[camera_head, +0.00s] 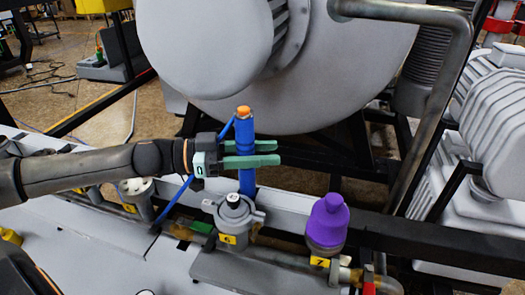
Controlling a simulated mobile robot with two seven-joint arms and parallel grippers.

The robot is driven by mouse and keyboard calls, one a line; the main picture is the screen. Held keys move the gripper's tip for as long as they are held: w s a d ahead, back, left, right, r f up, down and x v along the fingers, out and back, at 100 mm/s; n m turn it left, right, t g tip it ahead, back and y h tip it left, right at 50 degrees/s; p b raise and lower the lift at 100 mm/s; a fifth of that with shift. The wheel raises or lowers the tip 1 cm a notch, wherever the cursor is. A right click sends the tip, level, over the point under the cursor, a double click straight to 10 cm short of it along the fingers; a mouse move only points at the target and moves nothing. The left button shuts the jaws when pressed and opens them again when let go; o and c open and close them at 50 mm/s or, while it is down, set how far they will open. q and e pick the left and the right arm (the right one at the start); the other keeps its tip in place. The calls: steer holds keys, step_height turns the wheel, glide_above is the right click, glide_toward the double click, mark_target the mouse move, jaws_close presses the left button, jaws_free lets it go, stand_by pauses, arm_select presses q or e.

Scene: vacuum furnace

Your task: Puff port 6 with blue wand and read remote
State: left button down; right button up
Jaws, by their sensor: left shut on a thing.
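My left gripper (251,154) reaches in from the left with its green fingers shut on the blue wand (245,130). The wand is about upright, with an orange top end above the fingers and a blue hose beside it. Its lower part shows below the fingers, and its lower end is hidden behind the grey fitting of port 6 (233,214). I cannot tell whether the wand touches that fitting. A yellow tag (227,239) with a 6 is on the port. My right gripper is not in view, and I see no remote.
A purple cap (327,222) stands right of port 6, by a yellow tag 7 (320,262). Another grey fitting (137,194) is at the left. A thick grey pipe (443,98) and the large furnace body (340,60) close off the back. The white surface (110,250) in front is mostly clear.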

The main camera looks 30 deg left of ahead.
arm_select(q)
steer(key=shift+f, duration=0.2)
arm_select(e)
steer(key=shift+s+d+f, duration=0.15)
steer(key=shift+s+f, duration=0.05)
arm_select(q)
steer(key=shift+c, duration=1.9)
jaws_free()
steer(key=p+v, duration=0.1)
steer(key=p, duration=0.2)
steer(key=p+v, duration=0.1)
steer(key=p, duration=0.1)
steer(key=shift+s+a+r, duration=0.2)
steer(key=shift+a+r, duration=0.05)
steer(key=shift+a, duration=0.05)
steer(key=shift+f+p+v, duration=0.1)
steer(key=shift+p+v, duration=1.1)
steer(key=shift+p, duration=0.05)
steer(key=shift+f+p+v, duration=0.15)
steer(key=shift+p+v, duration=1.05)
steer(key=shift+p, duration=0.05)
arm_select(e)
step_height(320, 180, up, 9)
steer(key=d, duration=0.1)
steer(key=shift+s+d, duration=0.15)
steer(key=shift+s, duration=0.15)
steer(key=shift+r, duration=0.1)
